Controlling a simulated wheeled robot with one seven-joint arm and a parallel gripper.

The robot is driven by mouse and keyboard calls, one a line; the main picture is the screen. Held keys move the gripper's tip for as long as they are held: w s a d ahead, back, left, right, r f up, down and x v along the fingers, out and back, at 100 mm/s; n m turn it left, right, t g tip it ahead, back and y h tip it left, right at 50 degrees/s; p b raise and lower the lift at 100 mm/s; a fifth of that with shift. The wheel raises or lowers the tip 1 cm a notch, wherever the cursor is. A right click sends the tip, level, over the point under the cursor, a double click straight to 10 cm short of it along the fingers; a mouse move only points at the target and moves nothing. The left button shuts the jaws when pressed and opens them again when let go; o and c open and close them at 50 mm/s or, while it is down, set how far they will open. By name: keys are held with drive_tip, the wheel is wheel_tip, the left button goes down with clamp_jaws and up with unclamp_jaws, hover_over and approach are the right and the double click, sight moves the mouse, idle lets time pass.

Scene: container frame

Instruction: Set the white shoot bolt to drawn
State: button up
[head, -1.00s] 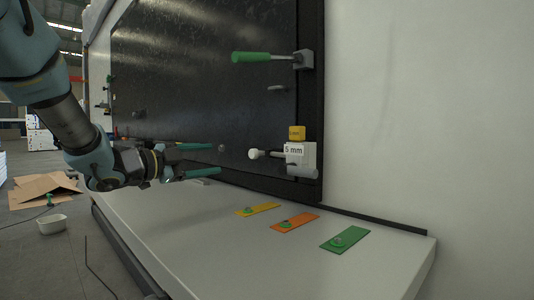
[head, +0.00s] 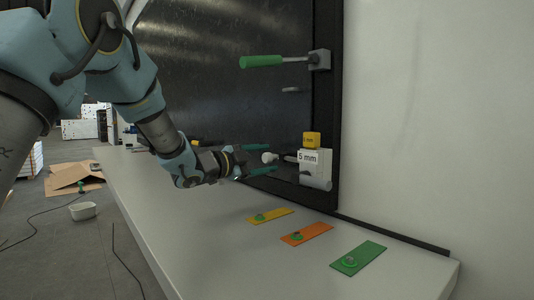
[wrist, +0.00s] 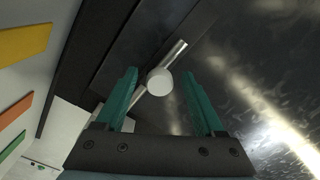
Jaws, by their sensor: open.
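The white shoot bolt shows as a round white knob (head: 269,157) on a metal rod, running into a grey block housing (head: 316,170) at the lower right of the dark panel (head: 230,70). In the wrist view the white knob (wrist: 160,81) sits between and just beyond my fingertips, with the silver rod crossing behind it at a slant. My gripper (head: 270,159) is open, its two green fingers above and below the knob in the head view. I see no clear contact between the fingers and the knob.
A green-handled bolt (head: 262,61) sits higher on the panel. A yellow block (head: 311,139) and a "5 mm" label are on the housing. Yellow (head: 270,216), orange (head: 306,234) and green (head: 358,258) plates lie on the pale ledge (head: 220,250) below, which is otherwise mostly clear.

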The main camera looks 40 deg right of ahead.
drive_tip(key=shift+d, duration=0.4)
drive_tip(key=shift+c, duration=0.2)
clamp_jaws()
idle(1.0)
